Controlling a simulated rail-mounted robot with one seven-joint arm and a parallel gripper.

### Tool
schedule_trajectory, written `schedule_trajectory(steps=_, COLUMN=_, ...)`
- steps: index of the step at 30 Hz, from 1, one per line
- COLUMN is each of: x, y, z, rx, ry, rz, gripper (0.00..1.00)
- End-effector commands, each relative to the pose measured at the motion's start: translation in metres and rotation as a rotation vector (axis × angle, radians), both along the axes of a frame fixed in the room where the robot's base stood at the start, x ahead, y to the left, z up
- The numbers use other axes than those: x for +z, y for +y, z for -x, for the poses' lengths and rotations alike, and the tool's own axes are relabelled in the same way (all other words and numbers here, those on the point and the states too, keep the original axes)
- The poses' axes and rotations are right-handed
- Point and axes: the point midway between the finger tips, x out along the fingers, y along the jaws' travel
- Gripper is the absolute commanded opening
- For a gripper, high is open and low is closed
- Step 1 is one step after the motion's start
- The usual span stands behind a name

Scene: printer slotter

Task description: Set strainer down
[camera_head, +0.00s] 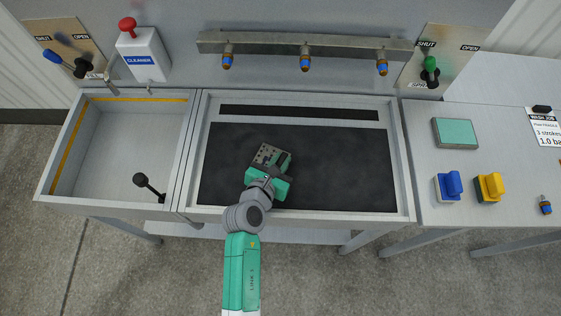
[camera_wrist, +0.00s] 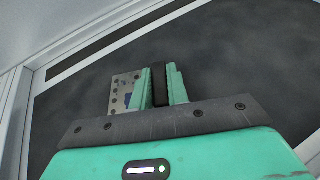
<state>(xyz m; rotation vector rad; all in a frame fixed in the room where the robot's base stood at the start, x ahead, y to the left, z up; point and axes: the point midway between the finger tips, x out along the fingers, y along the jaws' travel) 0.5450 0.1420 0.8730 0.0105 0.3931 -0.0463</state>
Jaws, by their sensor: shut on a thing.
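My gripper (camera_head: 281,162) is over the dark mat (camera_head: 340,170) of the middle tray. In the wrist view its teal fingers (camera_wrist: 160,84) are closed on a dark upright piece. A grey plate with holes (camera_wrist: 121,92) shows beside the left finger, with a small blue patch on it. The plate also shows in the head view (camera_head: 266,153). The plate and dark piece look like the strainer, but the fingers hide how they join. I cannot tell whether it touches the mat.
A nozzle rail (camera_head: 304,45) runs behind the tray. The right bench (camera_head: 450,214) holds a teal block (camera_head: 455,132) and blue and yellow clamps (camera_head: 489,187). The mat's right side is clear.

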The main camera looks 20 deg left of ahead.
Motion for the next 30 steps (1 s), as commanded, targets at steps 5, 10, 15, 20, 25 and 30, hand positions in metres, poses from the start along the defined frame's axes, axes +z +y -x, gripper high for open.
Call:
schedule_trajectory(steps=5, x=-0.001, y=0.000, z=0.000, rx=0.000, ry=0.000, rz=0.001, gripper=0.20)
schedule_trajectory(steps=10, x=-0.001, y=0.000, z=0.000, rx=0.000, ry=0.000, rz=0.001, gripper=0.38)
schedule_trajectory(steps=15, x=-0.001, y=0.000, z=0.000, rx=0.000, ry=0.000, rz=0.001, gripper=0.38)
schedule_trajectory(steps=20, x=0.009, y=0.001, z=0.015, rx=0.001, ry=0.001, rz=0.000, gripper=0.38)
schedule_trajectory(steps=25, x=0.027, y=0.003, z=0.056, rx=0.002, ry=0.001, rz=0.001, gripper=0.38)
schedule_trajectory(steps=30, x=0.040, y=0.004, z=0.091, rx=0.000, ry=0.001, rz=0.001, gripper=0.38)
